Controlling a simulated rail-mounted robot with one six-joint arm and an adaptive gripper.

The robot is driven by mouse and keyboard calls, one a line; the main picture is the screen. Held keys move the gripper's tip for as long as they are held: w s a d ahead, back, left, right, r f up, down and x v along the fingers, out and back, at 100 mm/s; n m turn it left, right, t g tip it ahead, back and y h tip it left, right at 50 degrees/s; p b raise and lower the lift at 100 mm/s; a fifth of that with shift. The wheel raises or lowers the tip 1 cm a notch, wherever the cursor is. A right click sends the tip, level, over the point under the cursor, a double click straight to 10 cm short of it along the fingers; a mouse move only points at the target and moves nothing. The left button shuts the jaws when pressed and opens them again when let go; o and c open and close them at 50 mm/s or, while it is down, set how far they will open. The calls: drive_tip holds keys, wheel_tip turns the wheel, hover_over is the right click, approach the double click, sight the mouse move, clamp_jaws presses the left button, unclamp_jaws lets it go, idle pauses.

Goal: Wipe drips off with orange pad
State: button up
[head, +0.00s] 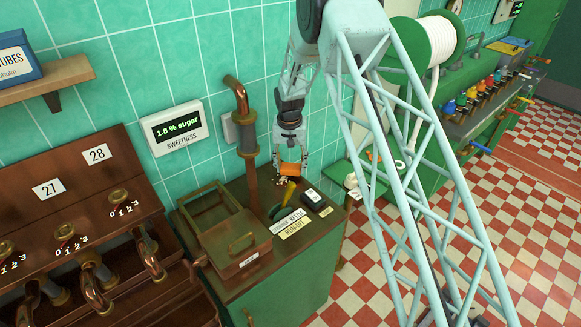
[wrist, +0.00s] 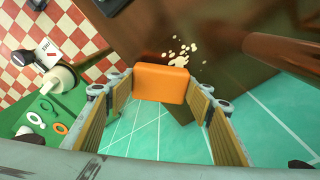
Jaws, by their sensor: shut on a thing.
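My gripper (head: 291,170) is shut on the orange pad (head: 293,168), above the back of the brown cabinet top (head: 326,220). In the wrist view the orange pad (wrist: 161,83) sits between the two fingers of my gripper (wrist: 160,92). Pale cream drips (wrist: 180,52) lie in a scattered patch on the brown top, just beyond the pad in that view. In the head view a few pale drips (head: 281,181) show just below the pad. I cannot tell whether the pad touches the top.
A copper pipe (head: 249,150) rises left of my gripper; it crosses the wrist view's upper right (wrist: 285,48). A green side shelf (head: 373,184) holds small items.

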sight(277, 182)
drive_tip(key=shift+f+b, duration=0.6)
drive_tip(key=shift+f, duration=0.4)
idle(0.9)
drive_tip(key=shift+a, duration=0.1)
drive_tip(key=shift+s+a+r+b, duration=0.1)
drive_tip(key=shift+s+a+b, duration=0.45)
drive_tip(key=shift+s+a, duration=0.8)
drive_tip(key=shift+s+a+b, duration=0.5)
drive_tip(key=shift+s+a, duration=0.4)
drive_tip(key=shift+a, duration=0.1)
drive_tip(key=shift+s+a, duration=0.2)
drive_tip(key=shift+s, duration=0.1)
drive_tip(key=shift+s+a+b, duration=0.15)
drive_tip(key=shift+b, duration=0.2)
drive_tip(key=shift+w+d, duration=0.2)
drive_tip(key=shift+w, duration=0.15)
